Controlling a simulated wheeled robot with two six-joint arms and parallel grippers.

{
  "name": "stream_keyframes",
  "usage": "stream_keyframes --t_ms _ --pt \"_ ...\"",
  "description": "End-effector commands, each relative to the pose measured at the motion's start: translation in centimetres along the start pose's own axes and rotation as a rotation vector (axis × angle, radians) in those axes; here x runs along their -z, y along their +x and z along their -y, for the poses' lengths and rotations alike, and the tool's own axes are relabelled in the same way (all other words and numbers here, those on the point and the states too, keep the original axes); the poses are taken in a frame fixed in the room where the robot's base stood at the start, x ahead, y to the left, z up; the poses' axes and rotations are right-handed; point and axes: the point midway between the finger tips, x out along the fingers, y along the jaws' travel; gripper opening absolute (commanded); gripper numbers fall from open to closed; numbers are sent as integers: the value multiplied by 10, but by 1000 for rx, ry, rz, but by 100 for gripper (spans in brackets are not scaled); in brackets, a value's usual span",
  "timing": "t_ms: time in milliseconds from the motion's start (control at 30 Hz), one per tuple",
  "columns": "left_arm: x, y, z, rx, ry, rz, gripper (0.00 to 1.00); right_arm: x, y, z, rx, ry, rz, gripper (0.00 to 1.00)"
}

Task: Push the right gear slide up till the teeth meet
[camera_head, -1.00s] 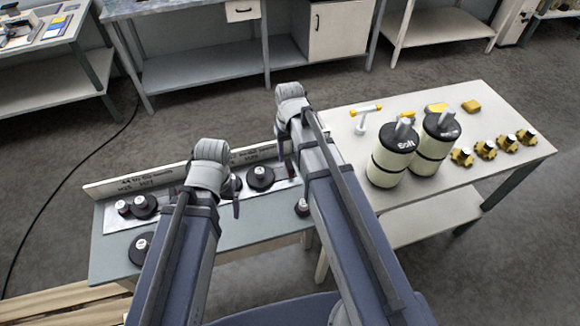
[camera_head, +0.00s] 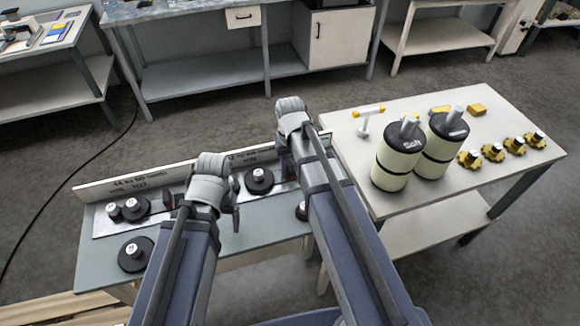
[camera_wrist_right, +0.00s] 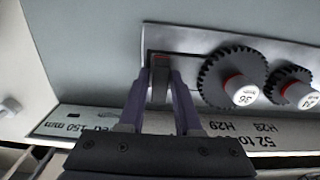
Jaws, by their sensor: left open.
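The large black gear marked 36 (camera_head: 259,180) sits on the metal plate of the gear bench; it also shows in the right wrist view (camera_wrist_right: 232,78). A smaller toothed gear (camera_wrist_right: 290,88) is beside it, close; I cannot tell if their teeth mesh. My right gripper (camera_wrist_right: 160,80) points down at the plate's end, its two purple fingers on either side of an upright grey tab (camera_wrist_right: 159,85). I cannot tell if they press on it. My left gripper (camera_head: 205,208) is open over the bench's middle, partly hidden by its own wrist.
More black gears (camera_head: 135,208) (camera_head: 136,254) lie on the bench's left. A lettered board (camera_head: 130,183) stands along the back. The white table (camera_head: 470,185) at right holds two cream cylinders (camera_head: 396,165) and several yellow-black knobs (camera_head: 493,151).

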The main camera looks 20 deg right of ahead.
Motion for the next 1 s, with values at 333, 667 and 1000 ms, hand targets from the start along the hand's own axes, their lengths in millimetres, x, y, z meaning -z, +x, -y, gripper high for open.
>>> stream_keyframes --t_ms 333,667,1000 --pt "0 0 0 0 0 0 84 0 0 0 0 0 0 0" --pt "0 0 0 0 0 0 84 0 0 21 1 -2 0 0" --pt "0 0 0 0 0 0 84 0 0 19 0 0 0 38"
